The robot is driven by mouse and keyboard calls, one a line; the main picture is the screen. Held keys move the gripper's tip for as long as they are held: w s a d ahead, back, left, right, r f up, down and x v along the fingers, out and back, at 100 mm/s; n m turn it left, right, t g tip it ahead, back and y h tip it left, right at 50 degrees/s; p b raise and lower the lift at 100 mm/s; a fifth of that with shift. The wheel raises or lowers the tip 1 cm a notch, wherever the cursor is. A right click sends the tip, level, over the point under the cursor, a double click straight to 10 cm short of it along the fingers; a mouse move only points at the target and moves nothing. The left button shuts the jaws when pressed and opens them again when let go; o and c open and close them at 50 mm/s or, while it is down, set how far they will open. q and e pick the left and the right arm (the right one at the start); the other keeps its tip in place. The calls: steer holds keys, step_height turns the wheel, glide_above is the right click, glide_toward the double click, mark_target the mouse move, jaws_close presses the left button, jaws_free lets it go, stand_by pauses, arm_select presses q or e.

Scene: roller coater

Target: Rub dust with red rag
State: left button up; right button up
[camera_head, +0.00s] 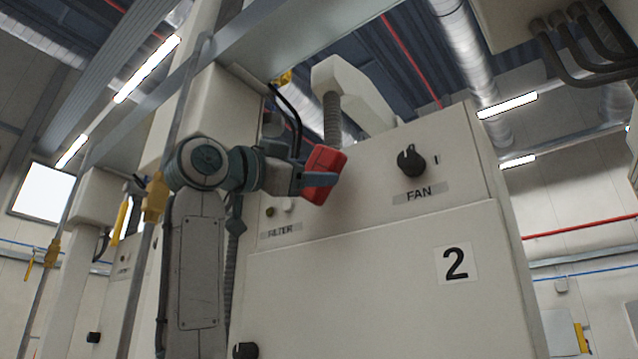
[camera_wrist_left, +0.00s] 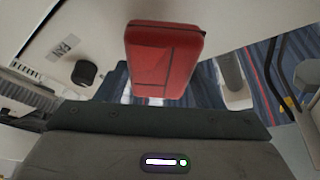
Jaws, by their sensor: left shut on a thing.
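The red rag (camera_head: 325,165) is a folded red block held in front of the machine's upper panel, between the FILTER label and the FAN knob. My left gripper (camera_head: 322,180) is shut on it, with its fingers across the rag's lower part. In the left wrist view the red rag (camera_wrist_left: 163,60) fills the upper middle, and the grey gripper body lies below it. Whether the rag touches the panel cannot be told. No dust can be made out clearly. My right gripper is not in view.
The pale machine cabinet (camera_head: 390,275), marked 2, fills the middle. A black FAN knob (camera_head: 411,162) sticks out right of the rag. A corrugated hose (camera_head: 333,118) rises behind the gripper.

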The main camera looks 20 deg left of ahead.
arm_select(q)
steer(key=shift+s+a, duration=0.2)
steer(key=shift+s, duration=0.6)
steer(key=s, duration=0.1)
steer(key=s+a+b, duration=0.1)
steer(key=shift+s, duration=0.4)
steer(key=shift+w, duration=0.15)
